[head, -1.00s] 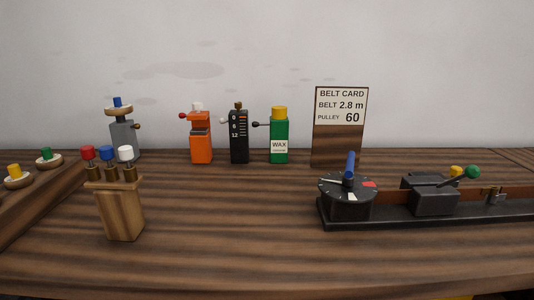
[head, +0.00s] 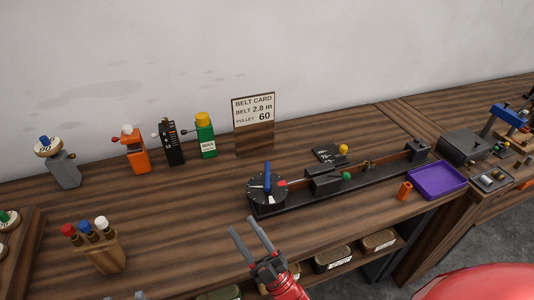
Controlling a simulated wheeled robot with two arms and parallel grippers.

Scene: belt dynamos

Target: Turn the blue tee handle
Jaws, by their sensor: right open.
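The blue tee handle (head: 267,176) stands up from the middle of a round black dial (head: 262,197) with white marks and a red patch, at the left end of a long black bench unit. My right gripper (head: 244,225) comes up from the bottom of the head view. Its two grey fingers are apart with nothing between them. The fingertips show below and left of the dial, apart from the handle. My left gripper does not show clearly; only small grey tips that I cannot identify show at the bottom edge.
A black block (head: 323,181) and green knob (head: 347,176) sit right of the dial. The belt card (head: 254,143) stands behind. A wooden holder (head: 105,256) with coloured-top pegs is at left. A purple tray (head: 437,181) and orange piece (head: 404,191) lie right.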

